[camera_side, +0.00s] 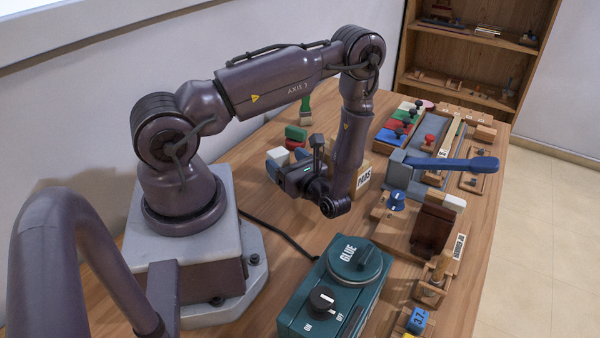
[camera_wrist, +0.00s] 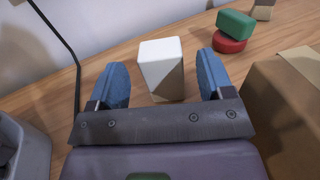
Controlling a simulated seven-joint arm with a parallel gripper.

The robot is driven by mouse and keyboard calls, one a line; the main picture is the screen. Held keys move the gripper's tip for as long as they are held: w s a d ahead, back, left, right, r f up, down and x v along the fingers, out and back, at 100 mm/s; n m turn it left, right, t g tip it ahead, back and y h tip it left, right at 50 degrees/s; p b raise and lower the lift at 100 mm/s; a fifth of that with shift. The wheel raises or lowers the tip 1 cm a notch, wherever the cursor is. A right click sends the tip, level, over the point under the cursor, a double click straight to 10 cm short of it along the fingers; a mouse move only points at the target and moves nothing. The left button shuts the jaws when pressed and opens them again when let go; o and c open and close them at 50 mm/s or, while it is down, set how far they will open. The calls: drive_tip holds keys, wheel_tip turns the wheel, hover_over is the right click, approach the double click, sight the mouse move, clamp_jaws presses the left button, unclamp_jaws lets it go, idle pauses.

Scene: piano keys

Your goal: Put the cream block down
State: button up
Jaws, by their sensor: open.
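The cream block (camera_wrist: 161,66) is between the two blue fingers of my gripper (camera_wrist: 161,60) in the wrist view. A gap shows on each side of it, and neither finger visibly touches it. It looks upright, with its lower end at the wooden table; the exact contact is hard to see. In the side view the cream block (camera_side: 278,153) is a small pale patch beside my gripper (camera_side: 275,162), partly hidden by the fingers and wrist. My gripper is open, low over the table.
A green block (camera_wrist: 236,23) lies on a red round piece (camera_wrist: 230,42) behind and right. A cardboard box (camera_wrist: 285,105) stands close on the right. The teal glue machine (camera_side: 335,285) is in front. A dark cable (camera_wrist: 70,55) runs at left.

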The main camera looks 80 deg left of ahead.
drive_tip(key=v, duration=0.6)
drive_tip(key=shift+w+d, duration=0.1)
drive_tip(key=shift+d, duration=0.05)
drive_tip(key=s+d+r+n+t+h, duration=0.1)
drive_tip(key=d+r+n+t+h, duration=0.3)
drive_tip(key=r, duration=0.6)
drive_tip(key=s+d+r+n+t+h, duration=0.1)
drive_tip(key=d+r+n+t+h, duration=0.3)
drive_tip(key=r, duration=0.6)
drive_tip(key=s+d+r+n+t+h, duration=0.1)
drive_tip(key=d+r+n+t+h, duration=0.3)
drive_tip(key=d+r+h, duration=0.3)
wheel_tip(320, 180, up, 3)
drive_tip(key=shift+r+n+t+h, duration=0.15)
drive_tip(key=shift+n+t+h, duration=0.15)
drive_tip(key=shift+n+h, duration=0.45)
